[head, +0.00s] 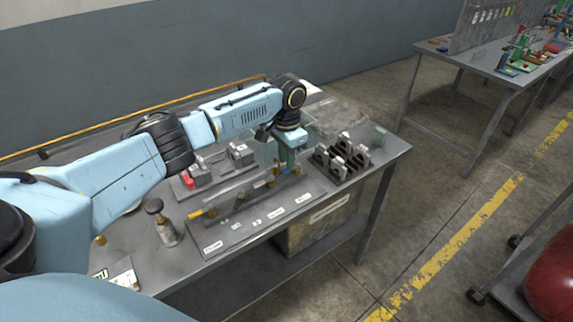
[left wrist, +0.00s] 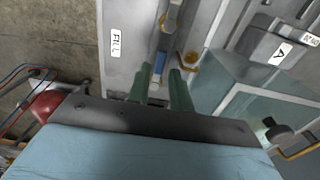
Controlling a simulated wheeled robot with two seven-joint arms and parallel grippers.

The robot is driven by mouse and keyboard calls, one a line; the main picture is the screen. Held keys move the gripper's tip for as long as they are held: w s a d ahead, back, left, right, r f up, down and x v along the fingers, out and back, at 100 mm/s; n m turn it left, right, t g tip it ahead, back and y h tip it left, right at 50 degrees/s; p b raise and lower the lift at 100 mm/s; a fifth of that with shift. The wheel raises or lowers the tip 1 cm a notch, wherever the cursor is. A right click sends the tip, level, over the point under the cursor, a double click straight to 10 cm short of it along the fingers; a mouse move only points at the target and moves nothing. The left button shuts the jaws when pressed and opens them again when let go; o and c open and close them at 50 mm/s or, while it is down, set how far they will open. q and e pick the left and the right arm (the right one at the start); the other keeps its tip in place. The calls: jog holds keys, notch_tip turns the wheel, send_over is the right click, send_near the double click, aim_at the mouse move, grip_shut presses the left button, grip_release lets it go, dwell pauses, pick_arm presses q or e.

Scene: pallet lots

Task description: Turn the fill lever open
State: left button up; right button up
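The fill lever (left wrist: 160,62) shows a blue grip beside brass fittings in the left wrist view. The FILL label (left wrist: 115,40) is on the grey panel to its left. My left gripper (left wrist: 162,75) is open, with its two green fingers apart and the blue grip appearing between their tips. I cannot tell how deep the grip sits or whether a finger touches it. In the head view my left gripper (head: 285,166) is over the far right part of the panel, and the lever there is mostly hidden or too small to make out. My right gripper is in neither view.
The labelled panel (head: 230,233) lies along the bench's front edge. Dark blocks (head: 342,158) stand to the right. A knobbed metal bottle (head: 165,228) stands to the left. A transparent tank (left wrist: 250,95) is close on the right in the left wrist view.

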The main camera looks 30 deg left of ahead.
pick_arm(q)
jog(key=shift+f, duration=1.25)
grip_shut()
